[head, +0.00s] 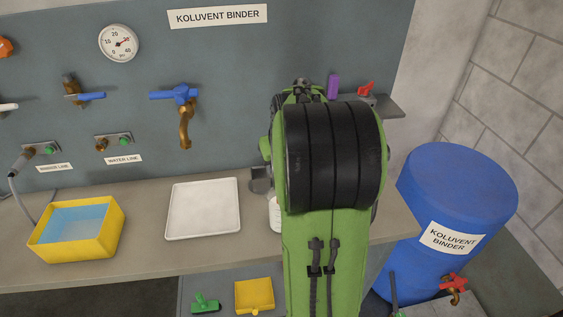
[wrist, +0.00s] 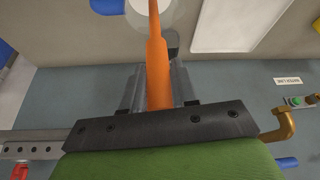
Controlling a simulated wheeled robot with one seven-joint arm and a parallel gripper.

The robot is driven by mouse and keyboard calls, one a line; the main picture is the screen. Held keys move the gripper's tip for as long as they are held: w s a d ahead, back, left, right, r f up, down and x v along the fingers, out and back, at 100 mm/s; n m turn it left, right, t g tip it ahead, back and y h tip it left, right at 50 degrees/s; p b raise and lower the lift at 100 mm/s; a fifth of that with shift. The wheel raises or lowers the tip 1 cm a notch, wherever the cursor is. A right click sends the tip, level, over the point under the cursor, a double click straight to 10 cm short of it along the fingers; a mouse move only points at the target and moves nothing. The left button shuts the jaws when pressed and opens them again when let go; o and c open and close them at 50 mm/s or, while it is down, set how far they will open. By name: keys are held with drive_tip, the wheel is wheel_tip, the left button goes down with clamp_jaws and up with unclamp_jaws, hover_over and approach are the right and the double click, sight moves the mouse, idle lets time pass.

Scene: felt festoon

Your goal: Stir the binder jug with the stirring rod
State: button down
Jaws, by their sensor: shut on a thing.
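My gripper (wrist: 158,88) is shut on the orange stirring rod (wrist: 157,60), which shows in the wrist view and points away from the jaws. The rod's far part passes in front of a pale round shape (wrist: 138,20), which looks like the binder jug. I cannot tell whether the rod's tip is inside it. In the head view a whitish jug (head: 274,214) stands on the bench, mostly hidden behind my green arm. My gripper and the rod are hidden there too.
A white tray (head: 203,208) and a yellow tub of blue liquid (head: 77,254) stand left on the bench. A brass tap with a blue handle (head: 184,118) juts from the panel. A blue binder drum (head: 455,200) stands right. A small shelf (head: 390,108) holds a purple item.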

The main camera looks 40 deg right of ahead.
drive_tip(key=shift+s+a, duration=0.1)
drive_tip(key=shift+a, duration=0.45)
drive_tip(key=shift+d, duration=0.8)
drive_tip(key=shift+a, duration=0.85)
drive_tip(key=shift+s+d+b, duration=0.3)
drive_tip(key=shift+s+d, duration=0.1)
drive_tip(key=shift+d, duration=0.15)
wheel_tip(320, 180, up, 17)
drive_tip(key=p, duration=1.4)
drive_tip(key=shift+f, duration=0.15)
idle(0.7)
